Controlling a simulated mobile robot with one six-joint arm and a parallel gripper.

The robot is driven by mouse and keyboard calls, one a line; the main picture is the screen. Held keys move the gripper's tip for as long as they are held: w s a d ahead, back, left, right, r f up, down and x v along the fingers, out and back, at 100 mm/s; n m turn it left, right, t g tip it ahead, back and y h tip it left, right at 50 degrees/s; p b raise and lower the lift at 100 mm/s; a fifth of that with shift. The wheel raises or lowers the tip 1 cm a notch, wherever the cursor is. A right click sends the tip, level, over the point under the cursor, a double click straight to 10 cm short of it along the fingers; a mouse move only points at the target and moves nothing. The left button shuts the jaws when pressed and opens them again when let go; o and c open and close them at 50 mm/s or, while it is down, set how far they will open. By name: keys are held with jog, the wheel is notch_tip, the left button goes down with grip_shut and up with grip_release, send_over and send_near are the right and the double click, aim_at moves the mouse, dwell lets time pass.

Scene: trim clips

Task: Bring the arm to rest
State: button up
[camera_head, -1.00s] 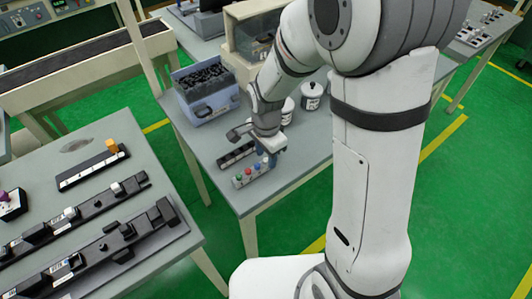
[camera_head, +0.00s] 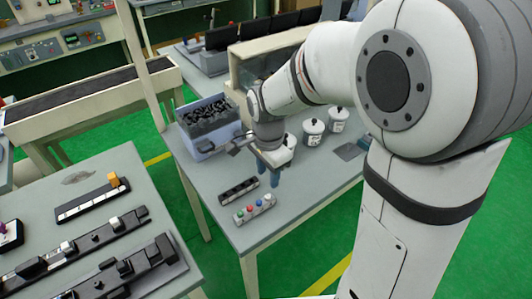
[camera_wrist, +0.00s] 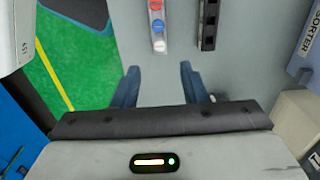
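My gripper (camera_head: 276,174) hangs over the grey table (camera_head: 300,195), just right of a light strip with coloured knobs (camera_head: 254,208) and a black slotted rack (camera_head: 238,190). In the wrist view my gripper (camera_wrist: 160,86) has its two blue fingers wide apart, with only bare grey tabletop between them. There the strip (camera_wrist: 157,26) and the rack (camera_wrist: 209,22) lie beyond the fingertips, apart from them. My white arm covers part of the table's right side in the head view.
A blue-grey bin (camera_head: 208,128) of black clips stands behind the gripper on the left. Two white lidded pots (camera_head: 313,132) (camera_head: 339,118) stand to its right. A nearer table (camera_head: 85,172) at left carries black rails. Green floor lies between the tables.

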jog(key=s+d+r+n+t, duration=0.3)
jog(key=s+d+r+n, duration=0.5)
jog(key=s+d+n, duration=0.3)
jog(key=shift+s+d+r, duration=0.4)
jog(key=shift+s+d, duration=0.05)
jog(key=shift+s, duration=0.45)
dwell(1.2)
